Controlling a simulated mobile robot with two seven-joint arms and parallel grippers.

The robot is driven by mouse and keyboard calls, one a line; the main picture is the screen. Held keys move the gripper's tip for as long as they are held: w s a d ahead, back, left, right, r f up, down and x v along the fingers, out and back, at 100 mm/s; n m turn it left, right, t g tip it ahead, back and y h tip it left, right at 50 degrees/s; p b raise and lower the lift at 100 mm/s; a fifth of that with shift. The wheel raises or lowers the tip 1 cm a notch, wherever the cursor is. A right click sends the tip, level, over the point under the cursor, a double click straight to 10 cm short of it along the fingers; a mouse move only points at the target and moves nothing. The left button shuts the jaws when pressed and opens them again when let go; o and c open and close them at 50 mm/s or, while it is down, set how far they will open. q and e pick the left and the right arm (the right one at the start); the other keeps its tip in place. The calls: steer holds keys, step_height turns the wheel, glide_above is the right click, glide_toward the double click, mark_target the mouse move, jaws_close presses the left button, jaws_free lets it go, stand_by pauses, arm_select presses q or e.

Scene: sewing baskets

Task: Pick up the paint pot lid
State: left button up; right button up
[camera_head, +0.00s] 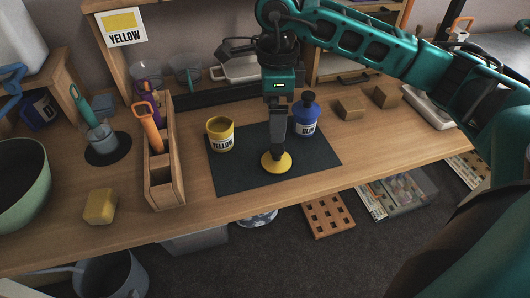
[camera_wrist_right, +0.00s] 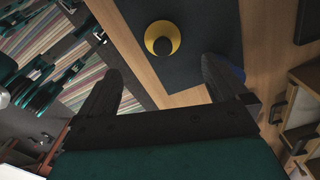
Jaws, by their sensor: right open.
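The yellow paint pot lid (camera_head: 285,166), a round disc with a dark knob, lies on the dark mat (camera_head: 235,182). It also shows in the right wrist view (camera_wrist_right: 152,40), just beyond my fingertips and roughly centred between them. My right gripper (camera_head: 278,146) points down over the lid in the head view and partly hides it; its fingers (camera_wrist_right: 160,70) are apart with nothing between them. The yellow pot (camera_head: 220,136), labelled YELLOW, stands open on the mat left of the lid. My left gripper is not in view.
A blue pot (camera_head: 306,121) with its lid on stands close to the right of my gripper. A wooden tool holder (camera_head: 163,190) with orange-handled tools stands left of the mat. Wooden blocks (camera_head: 386,96) lie at the right. The mat's front area is clear.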

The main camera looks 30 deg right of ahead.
mark_target(276, 147)
step_height(276, 147, down, 7)
steer(key=shift+d+r+b, duration=0.1)
steer(key=shift+r+b, duration=0.05)
steer(key=shift+b, duration=0.2)
steer(key=shift+s+f, duration=0.1)
steer(key=shift+f, duration=0.45)
steer(key=f, duration=0.4)
steer(key=shift+d+f, duration=0.2)
steer(key=shift+f, duration=0.2)
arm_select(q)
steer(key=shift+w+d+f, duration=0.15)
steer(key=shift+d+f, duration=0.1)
arm_select(e)
steer(key=shift+c, duration=0.4)
